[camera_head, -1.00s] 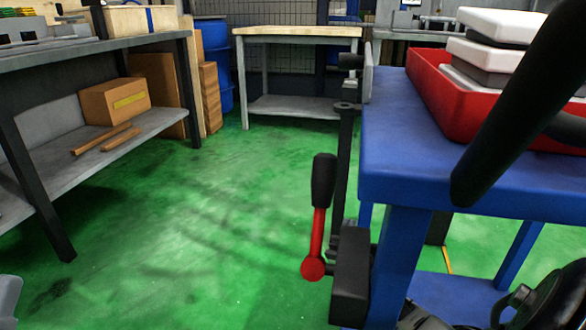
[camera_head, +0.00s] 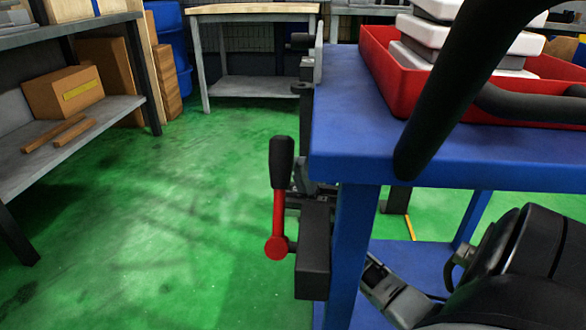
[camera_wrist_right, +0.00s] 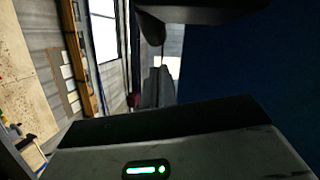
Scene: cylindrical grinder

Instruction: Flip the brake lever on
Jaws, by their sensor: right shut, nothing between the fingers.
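The brake lever (camera_head: 279,196) has a black grip on a red shaft with a red ball at its lower end. It stands upright, grip up, at the left side of the blue cart, by a black block (camera_head: 313,247). My right gripper (camera_head: 371,266) is to the right of the lever, behind the blue cart leg, lower than the cart top. It is shut and empty, and apart from the lever. Its tips are partly hidden by the leg. In the right wrist view the grey fingers (camera_wrist_right: 157,88) show dimly. My left gripper is not in view.
The blue cart top (camera_head: 440,140) carries a red tray (camera_head: 384,68) with white and grey parts. A thick black bar (camera_head: 450,85) crosses in front. A grey shelf bench (camera_head: 90,135) stands left and a table (camera_head: 254,10) behind. The green floor left of the lever is clear.

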